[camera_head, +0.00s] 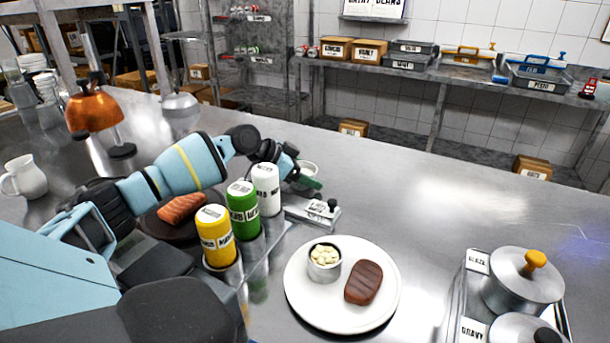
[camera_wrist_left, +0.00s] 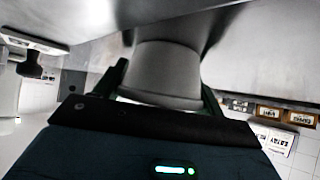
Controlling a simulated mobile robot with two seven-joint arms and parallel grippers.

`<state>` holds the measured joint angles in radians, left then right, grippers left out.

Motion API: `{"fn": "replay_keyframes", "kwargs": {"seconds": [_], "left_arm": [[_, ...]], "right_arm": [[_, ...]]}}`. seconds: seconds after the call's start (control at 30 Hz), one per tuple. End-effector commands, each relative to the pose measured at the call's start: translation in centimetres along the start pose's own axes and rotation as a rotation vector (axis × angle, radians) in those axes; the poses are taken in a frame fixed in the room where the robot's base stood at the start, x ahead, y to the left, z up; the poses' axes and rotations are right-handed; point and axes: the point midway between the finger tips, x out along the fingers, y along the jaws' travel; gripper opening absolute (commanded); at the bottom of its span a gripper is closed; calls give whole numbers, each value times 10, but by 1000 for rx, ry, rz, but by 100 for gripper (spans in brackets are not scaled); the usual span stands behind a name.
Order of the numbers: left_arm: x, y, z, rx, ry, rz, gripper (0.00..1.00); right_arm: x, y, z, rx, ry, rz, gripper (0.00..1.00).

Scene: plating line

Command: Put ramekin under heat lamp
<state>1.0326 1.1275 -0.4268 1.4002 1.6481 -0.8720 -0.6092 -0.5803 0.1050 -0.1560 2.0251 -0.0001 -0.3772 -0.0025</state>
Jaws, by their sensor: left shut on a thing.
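My left gripper (camera_head: 304,172) is shut on a pale round ramekin (camera_head: 308,169), behind the white bottle. In the left wrist view the ramekin (camera_wrist_left: 165,72) sits between the two fingers. Its contents are hidden. A second small ramekin (camera_head: 324,271) with pale food stands on the white plate (camera_head: 306,307) beside a brown steak (camera_head: 363,283). A copper heat lamp (camera_head: 94,111) hangs at the upper left, with a grey lamp (camera_head: 180,103) to its right. Both are well left of my left gripper. My right gripper is not in view.
Yellow (camera_head: 215,240), green (camera_head: 243,212) and white (camera_head: 266,190) bottles stand in a row beside my left arm. Salmon (camera_head: 182,208) lies on a dark plate behind them. A white jug (camera_head: 24,177) stands far left; lidded pots (camera_head: 522,283) stand right. The counter's right middle is clear.

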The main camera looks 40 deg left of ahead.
Motion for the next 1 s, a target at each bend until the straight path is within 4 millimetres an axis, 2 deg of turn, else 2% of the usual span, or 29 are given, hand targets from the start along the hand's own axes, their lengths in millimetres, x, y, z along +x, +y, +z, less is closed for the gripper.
{"fn": "replay_keyframes", "kwargs": {"seconds": [0.37, 1.0], "left_arm": [[-12, -1, -16, 2, 4, -2, 38], [-47, 0, -63, 1, 4, -1, 38]], "right_arm": [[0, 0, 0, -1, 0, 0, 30], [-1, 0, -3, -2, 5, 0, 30]]}}
